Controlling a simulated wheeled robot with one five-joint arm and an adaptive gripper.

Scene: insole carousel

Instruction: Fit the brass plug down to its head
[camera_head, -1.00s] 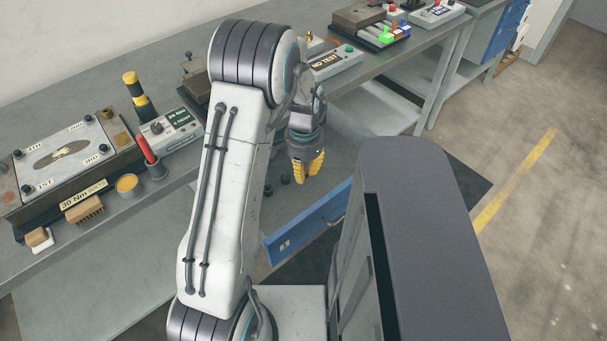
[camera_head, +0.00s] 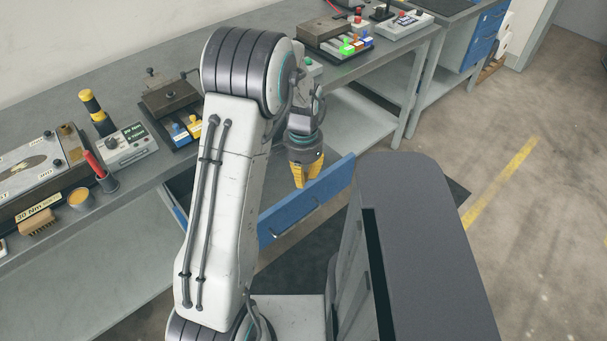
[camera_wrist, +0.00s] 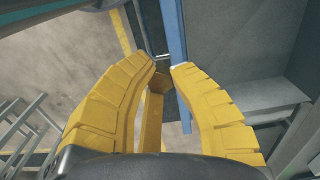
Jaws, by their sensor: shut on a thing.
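My gripper (camera_head: 305,172) hangs over the open blue drawer, in front of the bench. In the wrist view my gripper (camera_wrist: 164,67) has its yellow fingers drawn in, tips close together. A dull brass-coloured piece (camera_wrist: 161,79) shows between the fingertips; it looks like the brass plug, mostly hidden by the fingers. The gripper is shut on it, clear of the bench. No hole for the plug can be made out; my arm covers part of the bench.
The open blue drawer (camera_head: 300,205) sticks out below the bench. On the bench stand a fixture with blue and yellow blocks (camera_head: 172,105), a tester box (camera_head: 128,147), a red-handled tool in a cup (camera_head: 101,172) and a station with coloured blocks (camera_head: 336,38). Floor is clear at right.

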